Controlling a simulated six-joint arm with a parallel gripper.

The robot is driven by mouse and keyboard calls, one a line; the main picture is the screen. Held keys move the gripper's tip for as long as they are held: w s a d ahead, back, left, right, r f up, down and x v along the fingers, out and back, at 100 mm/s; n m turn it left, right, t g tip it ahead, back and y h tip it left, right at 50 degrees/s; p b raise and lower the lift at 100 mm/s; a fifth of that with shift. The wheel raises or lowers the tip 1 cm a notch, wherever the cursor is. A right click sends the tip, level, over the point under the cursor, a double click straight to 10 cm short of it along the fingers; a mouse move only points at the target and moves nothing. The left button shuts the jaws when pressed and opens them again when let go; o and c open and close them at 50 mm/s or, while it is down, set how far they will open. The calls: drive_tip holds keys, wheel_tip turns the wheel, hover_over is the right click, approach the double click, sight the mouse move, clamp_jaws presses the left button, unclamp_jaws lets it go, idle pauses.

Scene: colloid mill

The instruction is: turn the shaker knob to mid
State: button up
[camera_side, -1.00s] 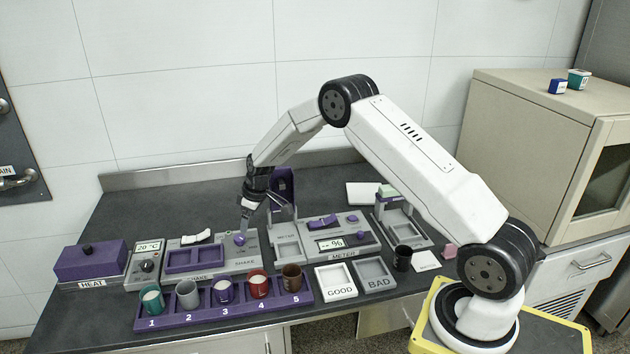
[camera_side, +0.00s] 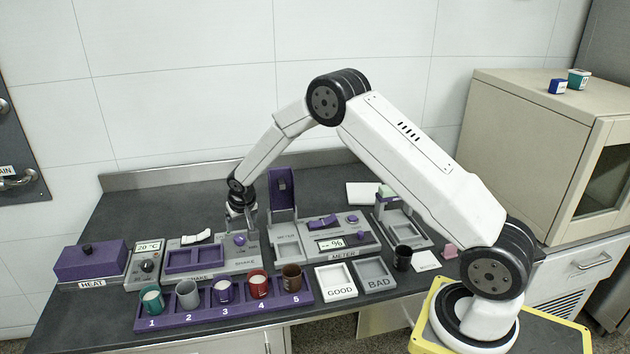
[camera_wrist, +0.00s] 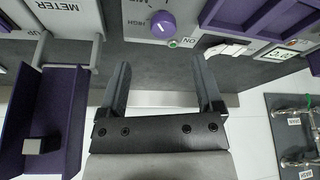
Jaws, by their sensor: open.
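The shaker knob (camera_side: 240,240) is a round purple knob on the right part of the grey shaker unit (camera_side: 214,265). In the wrist view the purple knob (camera_wrist: 163,24) shows near the top edge, with a short white pointer mark. The word HIGH shows upside down beside it; another label is cut off by the picture edge. I cannot read the pointer's setting surely. My gripper (camera_wrist: 161,62) is open and empty, its fingers parted to either side of the knob's line. In the side view my gripper (camera_side: 241,221) hangs just behind the knob, apart from it.
A small green light (camera_wrist: 173,43) sits next to the knob. The METER unit (camera_side: 343,237) with its raised purple lid (camera_side: 282,188) stands close on the right. A purple rack (camera_side: 190,317) with several numbered cups lies in front. A white switch (camera_side: 197,236) is left of the knob.

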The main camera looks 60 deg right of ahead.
sight(239, 238)
drive_tip(key=shift+a+m, duration=0.25)
drive_tip(key=shift+m, duration=0.15)
drive_tip(key=shift+w, duration=0.1)
drive_tip(key=shift+x, duration=3.85)
drive_tip(key=shift+d, duration=0.1)
clamp_jaws()
